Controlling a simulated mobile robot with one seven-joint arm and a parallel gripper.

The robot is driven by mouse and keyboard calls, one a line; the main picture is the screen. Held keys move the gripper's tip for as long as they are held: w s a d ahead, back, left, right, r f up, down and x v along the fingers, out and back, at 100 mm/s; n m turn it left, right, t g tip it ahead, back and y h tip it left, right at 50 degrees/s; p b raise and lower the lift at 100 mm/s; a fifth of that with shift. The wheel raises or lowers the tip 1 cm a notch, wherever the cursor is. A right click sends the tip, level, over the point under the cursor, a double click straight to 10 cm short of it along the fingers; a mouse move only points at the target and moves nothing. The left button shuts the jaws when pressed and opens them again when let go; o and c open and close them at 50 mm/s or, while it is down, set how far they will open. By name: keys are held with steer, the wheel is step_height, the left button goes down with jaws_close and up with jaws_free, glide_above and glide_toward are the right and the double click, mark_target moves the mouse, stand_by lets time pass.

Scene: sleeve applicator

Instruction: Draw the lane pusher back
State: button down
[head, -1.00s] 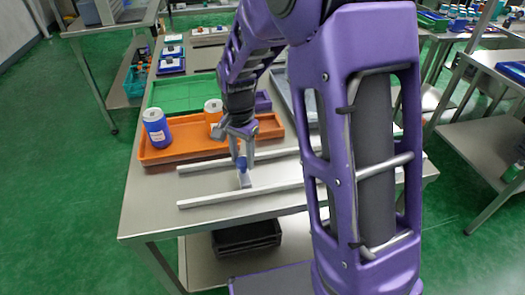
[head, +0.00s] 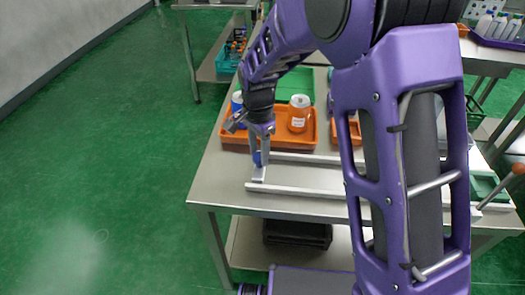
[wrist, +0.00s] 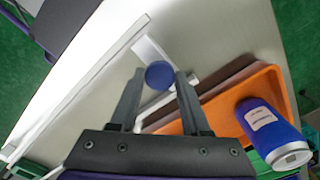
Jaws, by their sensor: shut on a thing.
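The lane pusher (head: 258,174) is a pale grey bar with a blue knob (head: 257,158) on top. It stands at the left ends of two pale rails, the far rail (head: 310,158) and the near rail (head: 300,192). My gripper (head: 261,149) reaches down to the knob. In the wrist view, the fingers of my gripper (wrist: 159,76) are on both sides of the round blue knob (wrist: 159,73), shut on it. The pusher's bar (wrist: 149,48) shows beyond the knob. The lane between the rails looks empty where visible; my arm hides its right part.
The blue jar (wrist: 268,128) is near the gripper in the wrist view. A green tray (head: 296,84) lies behind. The table's left edge is close to the pusher.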

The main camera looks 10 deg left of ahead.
mark_target(257, 156)
steer(key=shift+a, duration=0.3)
steer(key=shift+c, duration=2.2)
jaws_free()
steer(key=shift+o, duration=0.3)
steer(key=shift+d, duration=0.1)
step_height(257, 156, up, 17)
steer(key=p, duration=0.2)
steer(key=shift+r+p, duration=0.2)
steer(key=shift+p, duration=0.1)
